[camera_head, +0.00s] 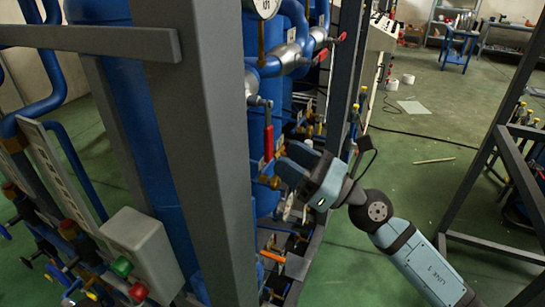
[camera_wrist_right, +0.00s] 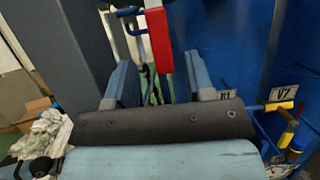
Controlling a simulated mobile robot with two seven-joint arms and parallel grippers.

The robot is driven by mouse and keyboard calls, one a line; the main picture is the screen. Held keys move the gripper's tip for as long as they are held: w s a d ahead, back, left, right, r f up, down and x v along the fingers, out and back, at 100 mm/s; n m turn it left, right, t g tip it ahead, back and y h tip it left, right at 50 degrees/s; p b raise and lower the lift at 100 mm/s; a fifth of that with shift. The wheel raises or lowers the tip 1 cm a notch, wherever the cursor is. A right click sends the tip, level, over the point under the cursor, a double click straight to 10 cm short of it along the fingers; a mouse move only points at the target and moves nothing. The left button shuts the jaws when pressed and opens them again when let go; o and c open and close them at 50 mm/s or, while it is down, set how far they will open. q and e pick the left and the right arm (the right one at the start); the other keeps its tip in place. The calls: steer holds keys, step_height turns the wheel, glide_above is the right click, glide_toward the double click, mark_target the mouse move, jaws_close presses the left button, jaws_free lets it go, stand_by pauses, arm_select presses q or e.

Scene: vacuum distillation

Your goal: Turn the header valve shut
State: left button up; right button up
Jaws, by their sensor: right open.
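A valve with a red lever handle (camera_head: 268,142) sits on the blue pipework just right of the grey post. The handle hangs upright, with silver metal at its top. My right gripper (camera_head: 291,162) is just to the right of its lower end, fingers pointing left towards it. In the right wrist view the red handle (camera_wrist_right: 159,36) stands ahead, between the lines of the two open fingers (camera_wrist_right: 160,66). The fingers look empty, and I see no clear contact with the handle. My left gripper is not in view.
A thick grey post (camera_head: 215,150) stands close left of the valve. Other red handles (camera_head: 322,56) sit on the upper pipe. Green floor (camera_head: 410,180) is open to the right.

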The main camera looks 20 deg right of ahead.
arm_select(q)
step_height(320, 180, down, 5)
steer(key=b, duration=0.4)
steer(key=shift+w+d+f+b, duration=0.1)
steer(key=shift+b, duration=0.2)
arm_select(e)
steer(key=v, duration=0.8)
steer(key=shift+s+d, duration=0.2)
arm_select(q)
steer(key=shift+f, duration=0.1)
arm_select(e)
steer(key=shift+f, duration=0.15)
